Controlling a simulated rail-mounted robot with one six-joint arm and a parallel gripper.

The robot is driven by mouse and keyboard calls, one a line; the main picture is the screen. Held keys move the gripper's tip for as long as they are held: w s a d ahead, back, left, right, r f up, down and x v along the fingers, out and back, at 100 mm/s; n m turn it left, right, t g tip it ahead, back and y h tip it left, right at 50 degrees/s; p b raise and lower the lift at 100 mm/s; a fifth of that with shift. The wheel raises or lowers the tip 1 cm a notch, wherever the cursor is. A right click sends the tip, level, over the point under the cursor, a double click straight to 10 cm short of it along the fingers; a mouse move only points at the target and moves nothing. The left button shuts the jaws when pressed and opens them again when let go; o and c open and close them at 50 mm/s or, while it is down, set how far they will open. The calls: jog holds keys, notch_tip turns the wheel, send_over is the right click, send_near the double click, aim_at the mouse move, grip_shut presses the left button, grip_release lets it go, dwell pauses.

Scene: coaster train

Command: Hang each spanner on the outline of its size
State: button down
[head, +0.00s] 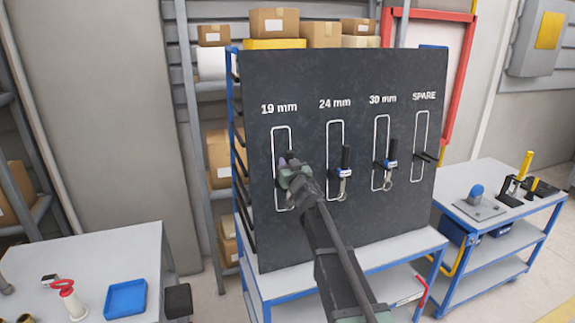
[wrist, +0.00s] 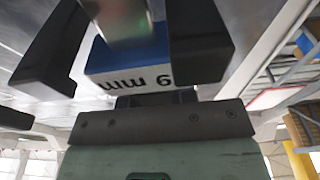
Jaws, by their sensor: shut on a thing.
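The dark board (head: 300,240) has white outlines headed 19 mm, 24 mm, 30 mm and SPARE. My gripper (head: 290,170) is in front of the 19 mm outline (head: 274,140). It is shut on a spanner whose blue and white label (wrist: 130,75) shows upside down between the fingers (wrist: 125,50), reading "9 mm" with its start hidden. The gripper hides most of this spanner in the head view; I cannot tell whether it touches its peg. One spanner (head: 343,173) hangs at the 24 mm outline, another (head: 390,165) at the 30 mm outline. The SPARE outline (head: 416,130) holds only a peg.
The board stands on a blue-framed bench (head: 375,265). At left is a table (head: 70,260) with a blue tray (head: 126,299) and a red-and-white item (head: 70,300). At right is a trolley (head: 515,215) with tools. Shelves with cardboard boxes (head: 320,34) stand behind.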

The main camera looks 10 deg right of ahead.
jog(key=shift+f+b, duration=0.5)
jog(key=shift+f, duration=0.05)
jog(key=c, duration=0.8)
grip_release()
jog(key=shift+c, duration=0.2)
jog(key=shift+s, duration=0.15)
